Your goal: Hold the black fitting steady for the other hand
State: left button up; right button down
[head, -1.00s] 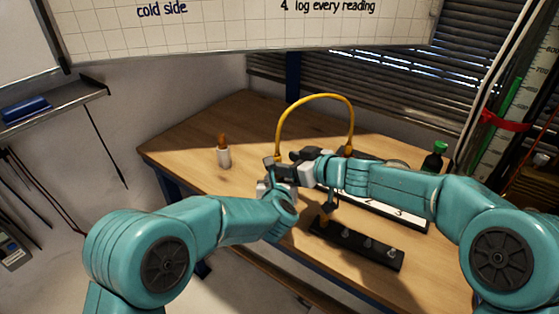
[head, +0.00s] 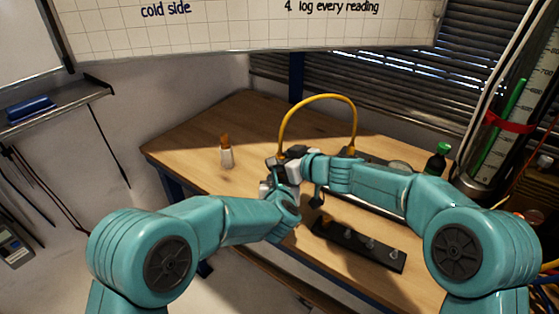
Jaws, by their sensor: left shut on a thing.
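My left gripper (head: 274,167) is above the wooden table and shut on a small dark piece, the black fitting (head: 293,151) as far as I can make out. One end of the yellow hose (head: 318,97) comes down right behind it. My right gripper (head: 301,160) reaches in from the right and is close against the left gripper and the fitting. Its fingers overlap with the dark parts, so I cannot tell whether they are open. Much of the fitting is hidden by the two grippers.
A white bottle with an orange top (head: 226,153) stands there. A black strip with several pegs (head: 358,246) lies in front. A dark bottle with a green cap (head: 438,158) is at the right, by the gauge column (head: 505,125).

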jog(key=shift+r, duration=0.4)
jog(key=shift+r, duration=2.3)
pick_arm(q)
jog(key=o, duration=1.4)
jog(key=shift+c, duration=0.2)
jog(key=v, duration=1.2)
